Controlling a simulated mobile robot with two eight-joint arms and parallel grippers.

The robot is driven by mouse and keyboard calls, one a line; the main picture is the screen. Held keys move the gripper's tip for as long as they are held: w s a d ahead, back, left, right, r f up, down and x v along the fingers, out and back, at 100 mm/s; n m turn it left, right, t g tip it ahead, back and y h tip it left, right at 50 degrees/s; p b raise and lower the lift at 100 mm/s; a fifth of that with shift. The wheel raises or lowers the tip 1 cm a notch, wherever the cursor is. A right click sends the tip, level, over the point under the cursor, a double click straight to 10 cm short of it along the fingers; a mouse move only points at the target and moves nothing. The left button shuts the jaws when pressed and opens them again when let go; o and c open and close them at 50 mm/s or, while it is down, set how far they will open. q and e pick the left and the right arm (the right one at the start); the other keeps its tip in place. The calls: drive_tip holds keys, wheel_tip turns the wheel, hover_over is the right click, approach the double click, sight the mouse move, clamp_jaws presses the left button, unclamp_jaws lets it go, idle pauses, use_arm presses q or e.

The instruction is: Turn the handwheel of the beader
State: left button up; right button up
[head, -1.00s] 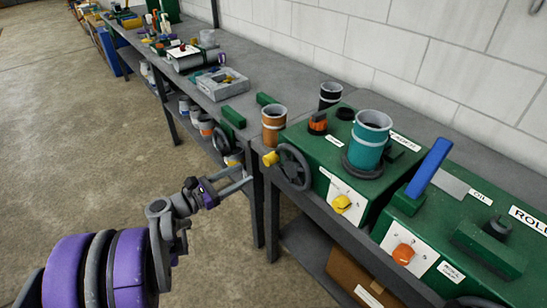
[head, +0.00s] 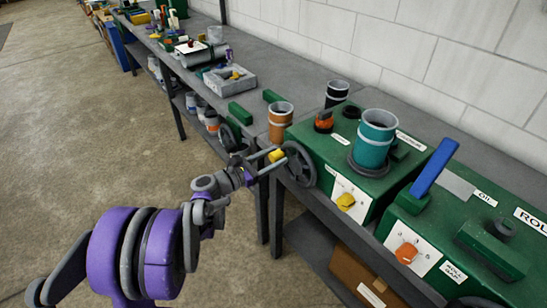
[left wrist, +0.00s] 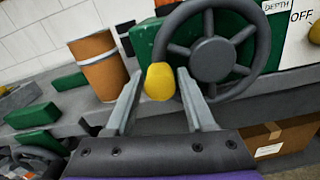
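The beader (head: 318,152) is a green box on the bench with a teal ribbed cylinder on top. Its dark grey spoked handwheel (head: 300,166) is on the end facing my left arm, and it fills the upper middle of the left wrist view (left wrist: 213,60). A yellow knob (head: 276,155) sticks out from the wheel's rim. My left gripper (head: 270,162) is at the knob. In the left wrist view the fingers are apart, with the knob (left wrist: 160,82) between their tips and small gaps beside it. My right gripper is out of view.
An orange-brown can (head: 281,122) stands on the bench close behind the wheel. Green blocks (head: 240,113) and a grey tray (head: 229,79) lie farther along. Another green machine (head: 460,240) stands at right. A cardboard box (head: 355,275) sits on the shelf below. The floor at left is clear.

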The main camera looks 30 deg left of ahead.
use_arm(q)
clamp_jaws()
idle(1.3)
